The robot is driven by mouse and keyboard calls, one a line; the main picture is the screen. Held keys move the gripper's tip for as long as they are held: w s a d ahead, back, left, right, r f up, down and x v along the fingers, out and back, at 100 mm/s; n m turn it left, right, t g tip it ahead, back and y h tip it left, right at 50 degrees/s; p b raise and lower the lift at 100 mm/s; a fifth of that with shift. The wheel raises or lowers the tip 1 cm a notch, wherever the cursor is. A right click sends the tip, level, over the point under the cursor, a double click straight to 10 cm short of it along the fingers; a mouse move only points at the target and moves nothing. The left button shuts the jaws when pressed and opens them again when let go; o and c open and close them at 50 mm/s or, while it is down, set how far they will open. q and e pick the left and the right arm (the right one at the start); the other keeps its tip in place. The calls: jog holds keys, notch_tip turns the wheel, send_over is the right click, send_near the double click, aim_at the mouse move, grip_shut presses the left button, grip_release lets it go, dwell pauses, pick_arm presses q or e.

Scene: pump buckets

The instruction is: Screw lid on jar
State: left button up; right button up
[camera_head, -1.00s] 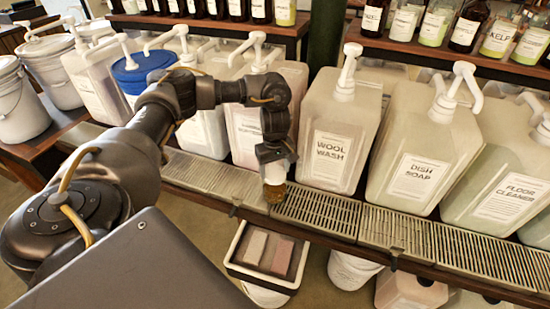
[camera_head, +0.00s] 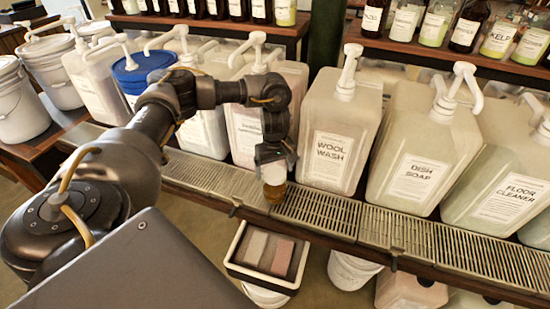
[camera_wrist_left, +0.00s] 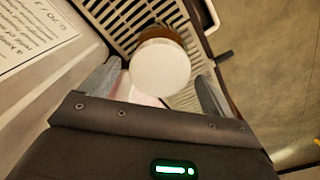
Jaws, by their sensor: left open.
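A small amber jar (camera_head: 274,193) stands on the metal drip grating in front of the large containers. A round white lid (camera_head: 274,174) sits over its top; I cannot tell how tightly it is seated. My left gripper (camera_head: 274,155) reaches down from above to the lid. In the left wrist view, the white lid (camera_wrist_left: 160,67) lies between the two open fingers of my left gripper (camera_wrist_left: 157,82), with a gap on each side. A strip of the amber jar (camera_wrist_left: 162,33) shows behind the lid. My right gripper is not in view.
Large pump containers, including wool wash (camera_head: 335,140) and dish soap (camera_head: 418,145), stand close behind the grating (camera_head: 400,228). The shelf's front edge runs near the jar. A tray of coloured blocks (camera_head: 265,255) sits below. White buckets (camera_head: 22,105) stand at left.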

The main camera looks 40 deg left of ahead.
pick_arm(q)
jog(key=shift+r+n+p, duration=0.1)
jog(key=shift+n+p, duration=0.35)
jog(key=shift+n, duration=0.45)
jog(key=n+p, duration=0.2)
jog(key=n, duration=0.3)
jog(key=shift+n, duration=0.3)
jog(key=n+p, duration=0.3)
jog(key=n, duration=0.2)
jog(key=shift+n, duration=1.2)
jog(key=c, duration=1.1)
